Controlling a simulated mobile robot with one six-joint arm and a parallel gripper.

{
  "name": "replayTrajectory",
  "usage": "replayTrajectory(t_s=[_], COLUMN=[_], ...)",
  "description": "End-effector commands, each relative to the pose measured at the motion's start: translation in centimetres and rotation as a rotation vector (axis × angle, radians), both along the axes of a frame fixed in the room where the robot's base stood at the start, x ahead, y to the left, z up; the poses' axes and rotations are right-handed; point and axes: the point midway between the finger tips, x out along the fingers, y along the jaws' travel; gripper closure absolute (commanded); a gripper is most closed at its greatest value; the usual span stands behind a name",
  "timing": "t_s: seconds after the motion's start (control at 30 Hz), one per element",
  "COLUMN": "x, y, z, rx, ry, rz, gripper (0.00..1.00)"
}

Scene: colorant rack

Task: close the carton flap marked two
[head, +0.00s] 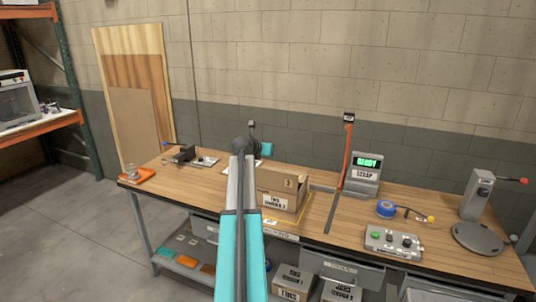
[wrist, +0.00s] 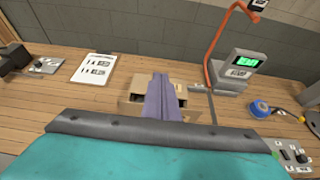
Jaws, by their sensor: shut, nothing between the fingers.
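The brown carton (head: 275,202) stands on the wooden bench with a white printed label on its front. Its top looks at least partly open, and a panel with a small mark (head: 290,183) shows at its back right. The mark is too small to read surely. My arm hides the carton's left side in the head view. In the wrist view my gripper (wrist: 162,76) is shut and empty, its fingers in front of the middle of the carton (wrist: 130,103). I cannot tell whether they touch it. In the head view the fingers are not clearly visible.
A scrap display (head: 365,175) and an orange post (head: 347,155) stand right of the carton. Blue tape (head: 385,209), a button box (head: 393,243) and a round-based stand (head: 478,237) are farther right. A printed sheet (wrist: 94,68) lies left. Bare bench lies between them.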

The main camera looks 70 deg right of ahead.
Motion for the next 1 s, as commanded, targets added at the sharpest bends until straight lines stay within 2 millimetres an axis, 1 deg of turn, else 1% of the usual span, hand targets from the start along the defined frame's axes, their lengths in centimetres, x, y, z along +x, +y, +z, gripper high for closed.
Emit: replayTrajectory(t_s=[0.13, 0.27, 0.4, 0.5, 0.67, 0.83, 1.0], x=[0.1, -0.2, -1.7, -2.6, -3.5, -3.7, -3.2], y=[0.0, -0.1, 1.1, 2.3, 4.6, 7.4, 10.0], z=[0.1, 0.7, 1.8, 1.7, 0.3, -2.5, -5.6], rx=[-0.005, -0.038, -0.116, -0.178, -0.268, -0.346, -0.396], ry=[-0.036, -0.089, -0.128, -0.138, -0.135, -0.11, -0.061], rz=[-0.014, -0.044, -0.089, -0.11, -0.115, -0.094, -0.054], gripper=[1.0, 1.0, 1.0, 1.0, 1.0, 1.0, 1.0])
